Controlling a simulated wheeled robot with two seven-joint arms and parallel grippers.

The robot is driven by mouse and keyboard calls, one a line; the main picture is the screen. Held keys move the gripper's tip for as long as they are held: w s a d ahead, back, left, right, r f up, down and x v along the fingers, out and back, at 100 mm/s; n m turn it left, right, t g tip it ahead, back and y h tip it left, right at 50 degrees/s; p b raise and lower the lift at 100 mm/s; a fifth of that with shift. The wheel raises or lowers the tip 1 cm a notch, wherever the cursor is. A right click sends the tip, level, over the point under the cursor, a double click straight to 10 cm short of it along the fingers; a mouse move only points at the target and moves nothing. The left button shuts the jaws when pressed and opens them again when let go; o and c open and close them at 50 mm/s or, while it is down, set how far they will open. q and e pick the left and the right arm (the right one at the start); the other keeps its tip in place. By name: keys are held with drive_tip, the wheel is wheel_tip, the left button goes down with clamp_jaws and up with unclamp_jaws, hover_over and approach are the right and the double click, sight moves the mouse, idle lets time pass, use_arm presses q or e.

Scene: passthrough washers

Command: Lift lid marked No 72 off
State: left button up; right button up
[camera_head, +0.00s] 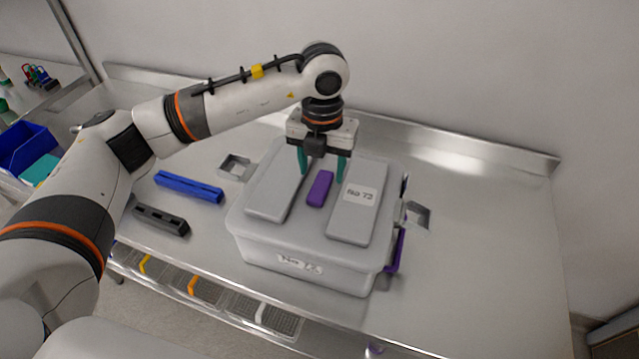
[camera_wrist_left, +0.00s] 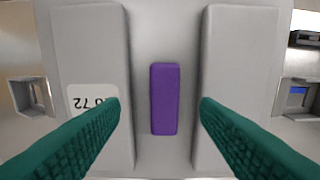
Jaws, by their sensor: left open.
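The grey lid (camera_head: 300,229) marked No 72 sits on a grey box (camera_head: 305,270) on the steel table. It has two raised pads and a purple handle block (camera_head: 320,188) between them. The No 72 label is on the right pad. In the left wrist view the purple handle (camera_wrist_left: 165,98) is centred between the fingers. My left gripper (camera_head: 322,170) is open and points down above the lid, its green fingers on either side of the handle and apart from it. My right gripper is not in view.
Purple clips (camera_head: 396,251) show at the box's right side. Metal brackets stand left (camera_head: 236,167) and right (camera_head: 416,216) of the box. A blue bar (camera_head: 189,187) and a dark grey bar (camera_head: 161,220) lie to the left. The table's right side is clear.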

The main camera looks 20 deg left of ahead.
sight(321, 184)
use_arm(q)
drive_tip(key=shift+f, duration=0.25)
drive_tip(key=f+p, duration=0.2)
drive_tip(key=f, duration=0.1)
drive_tip(key=w+f, duration=0.1)
drive_tip(key=shift+a+f+p, duration=0.2)
drive_tip(key=shift+a+p, duration=0.1)
drive_tip(key=shift+p, duration=0.1)
drive_tip(key=shift+f, duration=0.2)
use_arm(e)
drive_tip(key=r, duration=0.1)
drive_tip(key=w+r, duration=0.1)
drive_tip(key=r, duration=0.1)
use_arm(q)
drive_tip(key=shift+c, duration=1)
drive_tip(key=shift+w, duration=0.1)
clamp_jaws()
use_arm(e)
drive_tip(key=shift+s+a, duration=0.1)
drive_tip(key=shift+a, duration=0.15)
